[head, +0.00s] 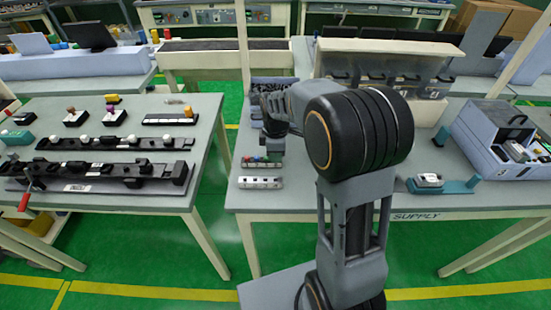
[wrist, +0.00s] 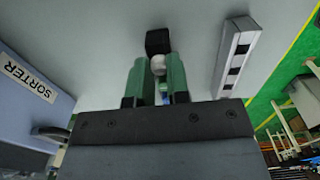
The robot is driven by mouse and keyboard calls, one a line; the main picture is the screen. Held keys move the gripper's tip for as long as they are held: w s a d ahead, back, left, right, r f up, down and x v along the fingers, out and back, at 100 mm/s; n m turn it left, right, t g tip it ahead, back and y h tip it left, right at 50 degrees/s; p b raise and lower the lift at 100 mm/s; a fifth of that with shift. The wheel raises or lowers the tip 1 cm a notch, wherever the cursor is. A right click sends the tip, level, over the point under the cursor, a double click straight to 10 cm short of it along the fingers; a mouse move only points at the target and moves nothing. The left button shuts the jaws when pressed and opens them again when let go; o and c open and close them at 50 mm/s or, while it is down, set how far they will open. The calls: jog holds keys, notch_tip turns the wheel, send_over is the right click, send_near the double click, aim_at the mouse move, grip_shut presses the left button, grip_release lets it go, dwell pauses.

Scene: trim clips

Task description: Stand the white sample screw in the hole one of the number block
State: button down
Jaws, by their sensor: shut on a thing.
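My gripper (wrist: 157,78) has green fingers and is shut on a small white rounded piece, which looks like the white sample screw (wrist: 158,64), in the wrist view. A dark block (wrist: 158,41) shows just beyond the fingertips; I cannot tell if the screw touches it. A pale block with a row of dark square marks (wrist: 238,58), perhaps the number block, lies to the right of the fingers, apart from them. In the head view a pale block (head: 260,183) lies near the supply table's front left edge. My gripper is small and dark there, and the screw cannot be made out.
A block with coloured pieces (head: 260,162) sits behind the pale block on the supply table (head: 300,200). A blue-grey box marked SORTER (wrist: 28,85) stands left in the wrist view. A teal holder (head: 443,186) and a blue-grey machine (head: 500,140) stand on the right.

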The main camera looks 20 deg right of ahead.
jog(key=shift+r+p, duration=1.9)
jog(key=shift+r, duration=0.55)
